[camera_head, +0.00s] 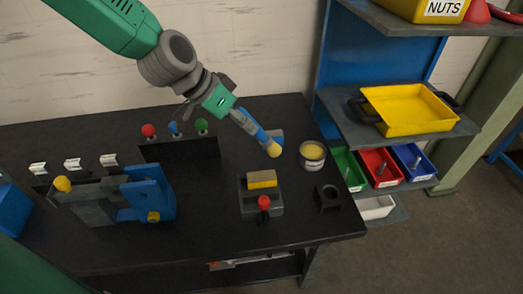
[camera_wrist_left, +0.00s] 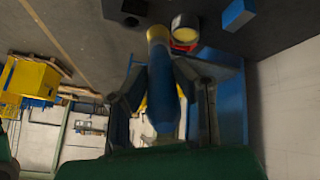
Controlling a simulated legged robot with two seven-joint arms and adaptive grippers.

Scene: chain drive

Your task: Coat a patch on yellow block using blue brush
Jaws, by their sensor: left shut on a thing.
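My left gripper (camera_head: 238,114) comes in from the upper left and is shut on the blue brush (camera_head: 254,131). The brush slants down to the right, with its yellow tip lowest. In the left wrist view the brush (camera_wrist_left: 163,88) lies between the gripper's fingers (camera_wrist_left: 160,100), its tip pointing to the top. The yellow block (camera_head: 262,180) sits on a dark grey fixture (camera_head: 248,203), below and slightly left of the tip in the head view. The tip appears apart from it. A round pot (camera_head: 313,154) with yellow contents stands right of the tip. My right gripper is not in view.
A red-knobbed clamp (camera_head: 263,203) stands at the fixture's front. A black ring-shaped holder (camera_head: 328,197) is to its right. A panel with coloured knobs (camera_head: 180,148) and a blue vise-like assembly (camera_head: 150,195) stand left. A shelf with bins (camera_head: 345,168) borders the table's right.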

